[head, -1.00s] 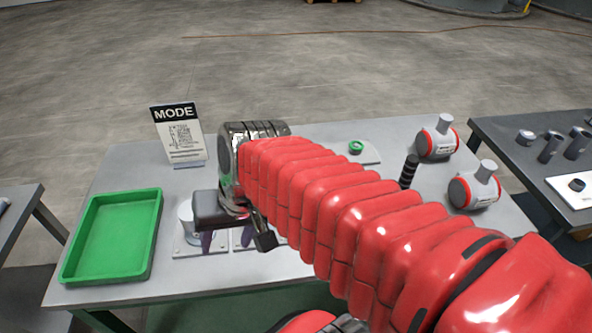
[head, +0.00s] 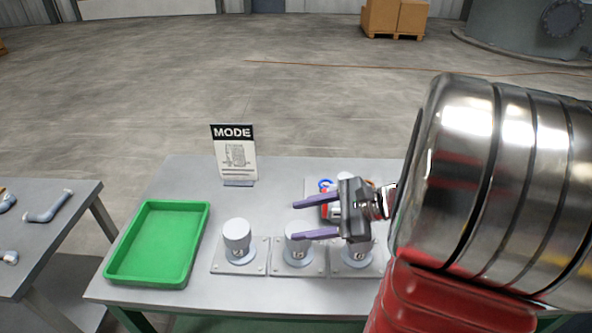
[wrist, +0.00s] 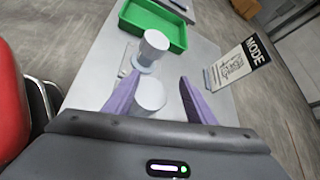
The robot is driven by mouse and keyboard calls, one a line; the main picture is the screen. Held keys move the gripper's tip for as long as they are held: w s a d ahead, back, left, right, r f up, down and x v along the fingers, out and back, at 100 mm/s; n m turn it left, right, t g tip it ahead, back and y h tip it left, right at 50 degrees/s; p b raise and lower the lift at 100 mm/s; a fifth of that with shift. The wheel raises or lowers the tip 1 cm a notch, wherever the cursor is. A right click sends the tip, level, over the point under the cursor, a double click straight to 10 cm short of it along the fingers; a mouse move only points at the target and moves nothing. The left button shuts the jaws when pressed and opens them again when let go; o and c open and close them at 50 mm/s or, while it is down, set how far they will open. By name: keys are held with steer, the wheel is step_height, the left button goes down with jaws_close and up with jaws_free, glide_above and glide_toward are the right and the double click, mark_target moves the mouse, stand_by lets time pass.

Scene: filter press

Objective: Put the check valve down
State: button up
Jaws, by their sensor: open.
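My gripper (head: 296,218) is open and empty in the head view, its two purple fingers pointing left above the table. In the wrist view the open fingers (wrist: 157,82) reach away from the camera with nothing held between them. No part is labelled as the check valve, so I cannot tell which it is. Three pale grey cylinders stand upright in a row on square plates: a left one (head: 237,235), a middle one (head: 297,252) and a right one (head: 355,262) partly hidden by my gripper.
A green tray (head: 205,225), empty, lies on the table's left side. A MODE sign (head: 234,155) stands at the back edge. A red and white part (head: 328,208) is partly hidden behind my gripper. A second table (head: 40,250) with pipe pieces stands left. My arm hides the table's right side.

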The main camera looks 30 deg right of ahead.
steer(key=s+d+m+t+h, duration=0.1)
steer(key=d+m+t+h, duration=0.1)
steer(key=d+m, duration=0.3)
steer(key=s+d+f+m+t+h, duration=0.1)
steer(key=d+m+t+h, duration=0.2)
steer(key=d, duration=1.1)
steer(key=m+t, duration=0.2)
steer(key=m, duration=0.1)
steer(key=shift+s, duration=0.4)
steer(key=x, duration=0.7)
steer(key=shift+w, duration=0.35)
steer(key=shift+w+a+f, duration=0.1)
steer(key=shift+w, duration=0.35)
steer(key=shift+d+x, duration=0.2)
steer(key=shift+x, duration=2.45)
